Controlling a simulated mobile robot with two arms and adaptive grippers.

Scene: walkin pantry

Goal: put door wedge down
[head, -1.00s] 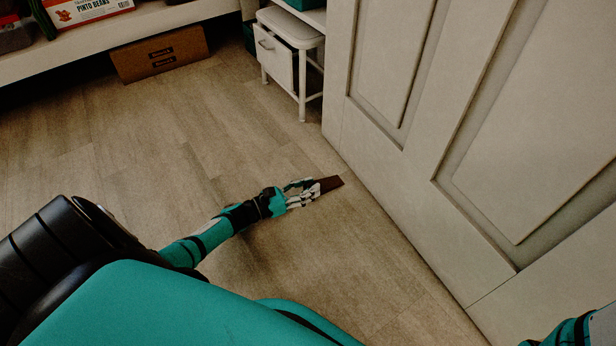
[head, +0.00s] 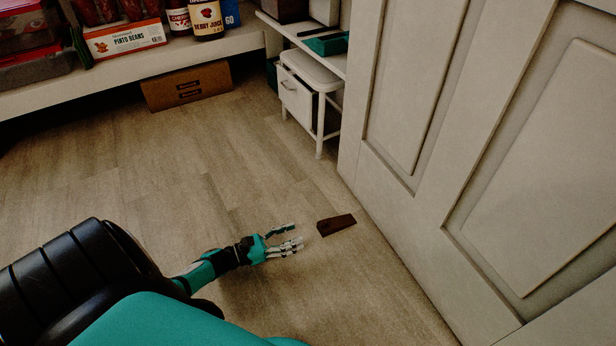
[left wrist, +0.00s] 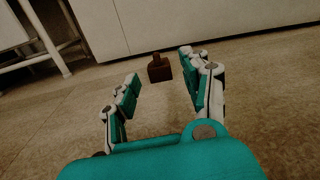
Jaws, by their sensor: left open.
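The door wedge (head: 337,225) is dark brown and lies on the wooden floor, a little way from the white panelled door (head: 400,215). It also shows in the left wrist view (left wrist: 159,69), beyond and between my fingertips. My left gripper (head: 295,238) is open and empty, low over the floor just left of the wedge, with a visible gap between them. The left wrist view also shows its spread fingers (left wrist: 160,82). My right gripper is not in view.
A cardboard box (head: 188,87) sits on the floor under a low shelf (head: 120,82) holding groceries, including a pinto beans box (head: 125,40). The floor between is clear.

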